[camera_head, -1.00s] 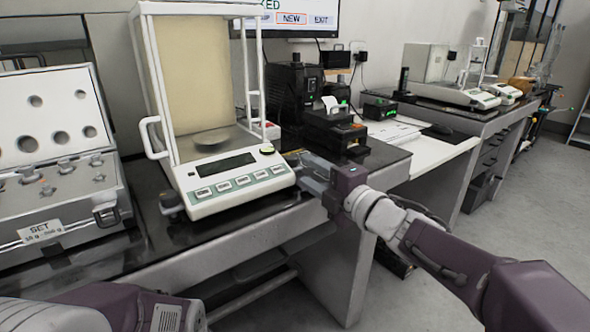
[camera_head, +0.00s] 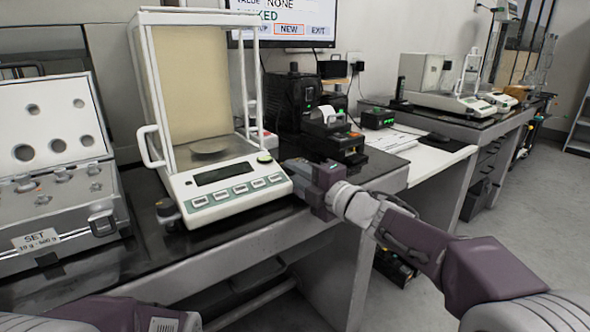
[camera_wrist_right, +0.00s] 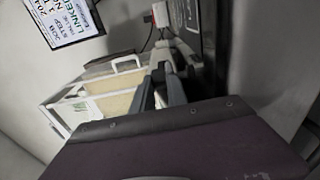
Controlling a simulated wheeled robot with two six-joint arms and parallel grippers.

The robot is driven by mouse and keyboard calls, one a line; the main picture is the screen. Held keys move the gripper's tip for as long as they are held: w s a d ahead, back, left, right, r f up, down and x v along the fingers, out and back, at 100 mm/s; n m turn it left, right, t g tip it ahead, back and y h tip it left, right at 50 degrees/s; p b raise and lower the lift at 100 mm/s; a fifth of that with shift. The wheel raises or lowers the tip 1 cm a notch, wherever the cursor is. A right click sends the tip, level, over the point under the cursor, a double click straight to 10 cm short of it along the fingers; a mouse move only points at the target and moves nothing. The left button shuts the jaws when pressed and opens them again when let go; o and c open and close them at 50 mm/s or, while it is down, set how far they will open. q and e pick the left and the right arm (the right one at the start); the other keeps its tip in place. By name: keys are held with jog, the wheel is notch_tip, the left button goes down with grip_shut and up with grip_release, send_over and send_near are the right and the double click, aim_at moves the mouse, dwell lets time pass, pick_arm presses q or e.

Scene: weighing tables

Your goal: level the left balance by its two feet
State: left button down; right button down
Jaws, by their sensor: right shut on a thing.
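The left balance (camera_head: 232,187), white with a glass-sided draft shield and a round pan, stands on the dark tabletop at the left. Its left front foot (camera_head: 168,212) is a dark knob at the front left corner. A small round greenish level (camera_head: 264,157) sits at the panel's right back corner; its bubble is too small to read. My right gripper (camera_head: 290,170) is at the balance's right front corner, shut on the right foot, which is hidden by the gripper. Its grey fingers (camera_wrist_right: 163,85) show in the wrist view beside the balance (camera_wrist_right: 118,98). My left gripper is out of view.
An open weight case (camera_head: 55,215) stands close left of the balance. A small printer (camera_head: 330,135) and a black unit (camera_head: 291,98) stand behind and right. A monitor (camera_head: 295,30) hangs behind. The table's front edge runs just below the balance.

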jog(key=shift+w+d+r+p, duration=0.1)
jog(key=shift+r+p, duration=0.15)
jog(key=shift+p, duration=0.1)
jog(key=shift+f+n+g+y, duration=0.1)
jog(key=shift+n+g+y, duration=0.3)
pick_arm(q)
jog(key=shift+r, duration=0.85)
pick_arm(e)
jog(key=shift+f, duration=0.15)
jog(key=c, duration=1.3)
grip_release()
jog(key=p+v, duration=0.1)
jog(key=v, duration=0.4)
jog(key=shift+d, duration=0.15)
pick_arm(q)
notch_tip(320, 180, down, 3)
jog(key=b, duration=0.4)
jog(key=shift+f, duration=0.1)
pick_arm(e)
jog(key=v, duration=0.4)
